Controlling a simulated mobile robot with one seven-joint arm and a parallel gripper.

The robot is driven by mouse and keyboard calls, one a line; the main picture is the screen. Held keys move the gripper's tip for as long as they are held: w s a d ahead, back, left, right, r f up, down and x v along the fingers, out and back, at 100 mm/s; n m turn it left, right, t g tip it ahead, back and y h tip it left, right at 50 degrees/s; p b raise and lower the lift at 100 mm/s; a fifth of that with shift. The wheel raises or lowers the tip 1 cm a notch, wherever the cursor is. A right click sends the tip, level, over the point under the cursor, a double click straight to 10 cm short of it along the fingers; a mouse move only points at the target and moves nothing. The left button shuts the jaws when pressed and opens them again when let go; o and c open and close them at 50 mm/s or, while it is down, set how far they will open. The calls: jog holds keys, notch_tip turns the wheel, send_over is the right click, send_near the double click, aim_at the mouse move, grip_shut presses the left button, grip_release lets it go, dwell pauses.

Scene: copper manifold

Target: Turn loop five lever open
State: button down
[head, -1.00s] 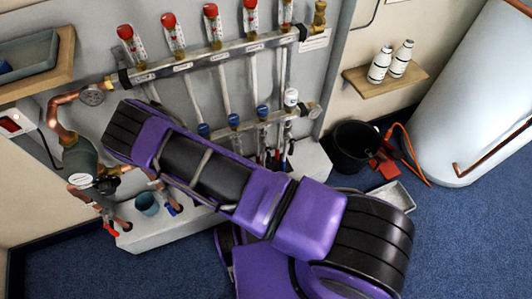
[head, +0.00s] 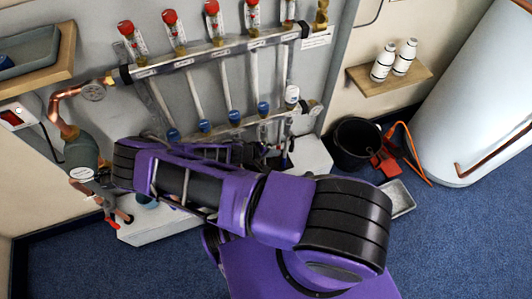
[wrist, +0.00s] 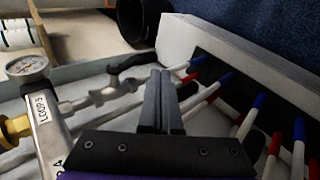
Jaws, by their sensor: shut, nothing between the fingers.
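In the wrist view, the loop five label (wrist: 42,106) is on the end of a metal manifold bar. A valve with a black lever (wrist: 130,63) sits on the pipe beside it. My gripper (wrist: 160,78) is shut and empty, its fingertips just right of and near the lever; I cannot tell whether they touch. In the head view, the lower manifold bar (head: 247,122) carries blue caps and, at its right end, a white cap (head: 292,94). My arm hides most of what is below that bar, and the gripper cannot be made out clearly there.
Pipes with red, white and blue sections (wrist: 250,118) run close on the right. A pressure gauge (wrist: 27,68) is on the left. A white box (head: 312,155) stands under the manifold. A black bucket (head: 356,143) and a shelf with two bottles (head: 390,77) are to the right.

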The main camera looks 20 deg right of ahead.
aim_at(290, 149)
jog(key=d, duration=0.1)
jog(key=w+d, duration=0.1)
jog(key=d, duration=0.1)
jog(key=d+f, duration=0.1)
jog(key=shift+w+d+f, duration=0.1)
jog(key=shift+w+d, duration=0.05)
jog(key=shift+d, duration=0.1)
jog(key=shift+f, duration=0.1)
dwell(0.3)
